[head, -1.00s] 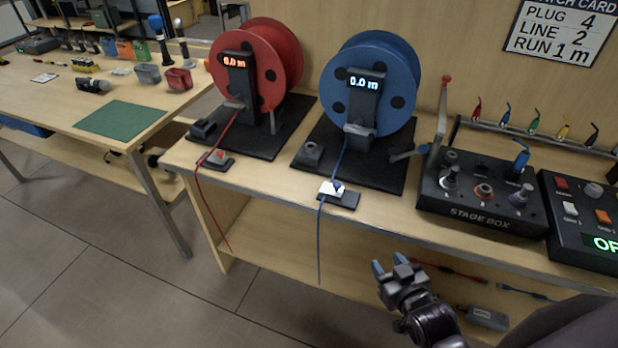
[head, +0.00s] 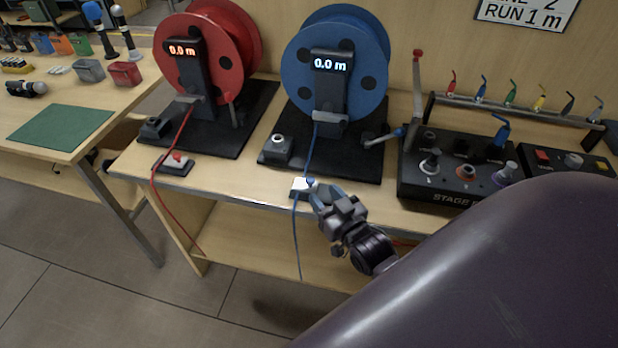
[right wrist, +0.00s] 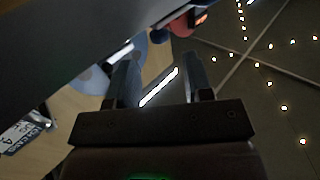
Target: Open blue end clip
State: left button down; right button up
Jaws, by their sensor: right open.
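The blue end clip (head: 300,186) is a small white and blue piece at the front edge of the bench, below the blue cable reel (head: 335,62). The blue cable (head: 297,235) runs down from the reel through the clip and hangs in front of the bench. My right gripper (head: 318,194) is open, with its blue-tipped fingers right beside the clip. I cannot tell whether they touch it. In the right wrist view the two fingers (right wrist: 160,82) stand apart, with a bright strip between them. My left gripper is not in view.
The red reel (head: 207,65) with its red clip (head: 174,162) stands to the left. The stage box (head: 460,175) and a rack of coloured plugs (head: 520,105) stand to the right. My purple arm hides the lower right. A lower shelf (head: 235,240) lies under the bench.

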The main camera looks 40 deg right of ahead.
aim_at(313, 182)
jog(key=shift+w+d, duration=0.15)
jog(key=shift+w, duration=1.55)
jog(key=shift+w+d, duration=0.15)
jog(key=shift+w, duration=1.5)
grip_shut()
